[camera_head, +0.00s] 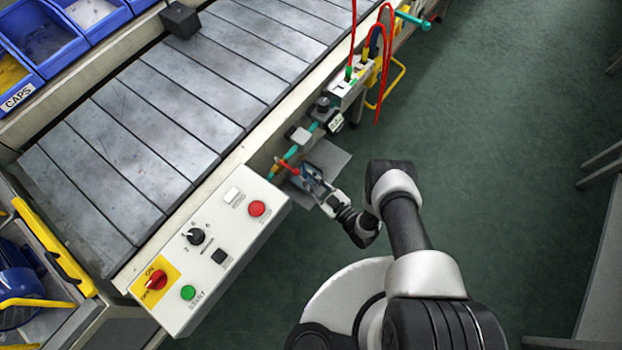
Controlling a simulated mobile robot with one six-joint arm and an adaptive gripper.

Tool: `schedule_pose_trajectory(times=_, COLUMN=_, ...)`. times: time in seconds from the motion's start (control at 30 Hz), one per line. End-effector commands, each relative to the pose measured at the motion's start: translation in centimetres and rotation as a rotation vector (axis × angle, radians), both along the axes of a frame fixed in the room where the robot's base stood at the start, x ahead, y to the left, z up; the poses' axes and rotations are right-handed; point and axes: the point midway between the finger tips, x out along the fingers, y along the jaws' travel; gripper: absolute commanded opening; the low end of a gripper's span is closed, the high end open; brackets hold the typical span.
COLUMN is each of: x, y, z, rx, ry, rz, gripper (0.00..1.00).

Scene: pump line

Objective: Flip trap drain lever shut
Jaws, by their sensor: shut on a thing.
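A small red lever (285,166), which looks like the trap drain lever, sits on the teal pipework (291,153) along the conveyor's side, just right of the white control box. My gripper (298,177) is at this lever, reaching in from the lower right, with its jaws shut on it. The jaws hide part of the lever, and its exact angle is too small to tell. A grey plate (328,158) shows behind and beside the gripper.
The white control box (212,250) with knobs and buttons stands close left of my gripper. Fittings with a gauge (335,122) and red hoses (387,60) lie further up the line. The green floor (480,150) to the right is clear.

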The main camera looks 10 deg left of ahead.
Motion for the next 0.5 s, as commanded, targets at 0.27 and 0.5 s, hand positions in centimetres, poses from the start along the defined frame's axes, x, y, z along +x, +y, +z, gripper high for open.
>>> schedule_pose_trajectory(times=0.27, x=-0.19, y=0.18, z=0.00, rx=-0.001, ry=-0.001, rz=-0.025, gripper=0.00)
schedule_pose_trajectory(times=0.5, x=-0.18, y=0.19, z=0.01, rx=-0.001, ry=-0.001, rz=-0.024, gripper=0.26)
